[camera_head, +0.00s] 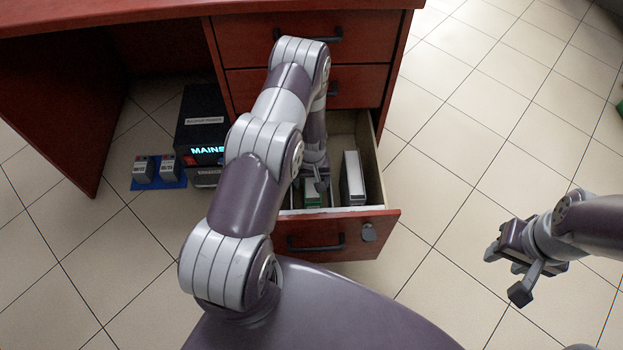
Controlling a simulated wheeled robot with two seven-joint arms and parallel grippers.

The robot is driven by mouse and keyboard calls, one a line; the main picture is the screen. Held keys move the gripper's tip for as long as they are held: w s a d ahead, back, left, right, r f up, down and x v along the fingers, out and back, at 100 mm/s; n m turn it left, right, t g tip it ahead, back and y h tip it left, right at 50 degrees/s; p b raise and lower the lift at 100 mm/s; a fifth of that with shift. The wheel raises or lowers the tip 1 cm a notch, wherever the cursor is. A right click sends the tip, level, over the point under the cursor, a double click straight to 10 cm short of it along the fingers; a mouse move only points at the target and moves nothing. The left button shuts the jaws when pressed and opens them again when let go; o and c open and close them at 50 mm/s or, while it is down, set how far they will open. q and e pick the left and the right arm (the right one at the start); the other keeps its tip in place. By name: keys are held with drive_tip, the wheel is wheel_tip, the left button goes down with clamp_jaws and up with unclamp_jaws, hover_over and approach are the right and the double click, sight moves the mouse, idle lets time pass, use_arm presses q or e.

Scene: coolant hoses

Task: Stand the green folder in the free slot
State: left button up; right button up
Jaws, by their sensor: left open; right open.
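The green folder (312,197) shows as a small green and white piece inside the open bottom drawer (365,222). My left arm and gripper hide much of it, so I cannot tell whether it stands fully upright. A white folder (354,180) stands in the drawer to its right. My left gripper (320,184) is open, pointing down into the drawer, right at the green folder; I cannot tell whether they touch. The free slot cannot be made out clearly behind my arm. My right gripper (507,277) is open and empty, out over the floor at the right.
The red-brown desk (160,8) stands above, with two closed drawers (305,85) over the open one. A black box with a lit "MAINS" sign (205,125) and two small grey units (155,169) on a blue mat stand left.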

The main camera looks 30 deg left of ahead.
use_arm(q)
wheel_tip(320, 180, up, 12)
drive_tip(key=p, duration=0.4)
drive_tip(key=shift+f, duration=0.25)
wheel_tip(320, 180, up, 10)
drive_tip(key=s+d+m, duration=0.1)
drive_tip(key=d+m, duration=0.1)
drive_tip(key=d, duration=0.1)
drive_tip(key=s+d+r+m, duration=0.2)
drive_tip(key=s+r, duration=0.4)
drive_tip(key=r, duration=0.1)
drive_tip(key=s+d+r+m+t, duration=0.1)
drive_tip(key=s+d+r+m, duration=0.1)
drive_tip(key=s+r, duration=0.4)
drive_tip(key=shift+s+d+r+m+p, duration=0.35)
drive_tip(key=shift+d+r, duration=0.25)
drive_tip(key=shift+r, duration=0.15)
